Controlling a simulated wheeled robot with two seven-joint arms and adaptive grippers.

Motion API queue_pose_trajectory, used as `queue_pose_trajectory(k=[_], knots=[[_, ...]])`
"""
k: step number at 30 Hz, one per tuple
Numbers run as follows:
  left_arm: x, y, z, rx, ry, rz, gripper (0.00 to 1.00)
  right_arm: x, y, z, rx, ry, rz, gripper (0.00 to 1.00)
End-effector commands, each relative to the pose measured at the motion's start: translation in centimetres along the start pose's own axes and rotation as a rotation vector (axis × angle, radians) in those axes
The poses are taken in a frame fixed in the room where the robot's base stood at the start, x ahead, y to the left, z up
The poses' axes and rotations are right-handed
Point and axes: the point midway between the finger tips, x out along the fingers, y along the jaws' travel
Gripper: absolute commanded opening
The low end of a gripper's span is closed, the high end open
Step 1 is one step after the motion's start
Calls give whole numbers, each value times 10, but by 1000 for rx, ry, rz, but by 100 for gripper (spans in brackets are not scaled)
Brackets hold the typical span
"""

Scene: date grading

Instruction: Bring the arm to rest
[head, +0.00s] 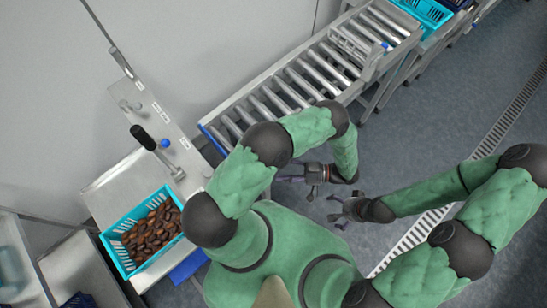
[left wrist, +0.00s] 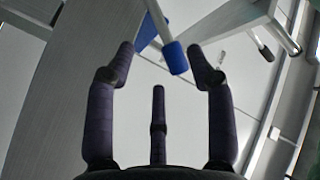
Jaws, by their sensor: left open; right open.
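My left arm is green with dark joints and bends over the roller conveyor's near end in the head view. Its left gripper (head: 292,180) points left, over the grey floor beside the conveyor. In the left wrist view the left gripper (left wrist: 162,60) has its dark fingers spread, with nothing held between them. My right gripper (head: 338,211) hangs over the floor to the right of the left one. It is open, and I see nothing in it.
A roller conveyor (head: 272,101) runs to the upper right, close to my left arm. A blue crate (head: 117,252) of brown dates sits on a metal bench with a black-handled lever (head: 143,137). A blue-tipped bar (left wrist: 173,57) shows beyond the left fingers. Open floor (head: 437,122) lies right.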

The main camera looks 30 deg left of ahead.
Motion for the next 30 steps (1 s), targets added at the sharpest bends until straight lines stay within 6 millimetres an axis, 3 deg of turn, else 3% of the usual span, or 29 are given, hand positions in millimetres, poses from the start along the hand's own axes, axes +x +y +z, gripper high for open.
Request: queue_pose_trajectory(k=[7,30], knots=[[-18,0,0,0,0,0,54,0,0,0,0,0,0,100],[-18,0,0,0,0,0,54,0,0,0,0,0,0,100]])
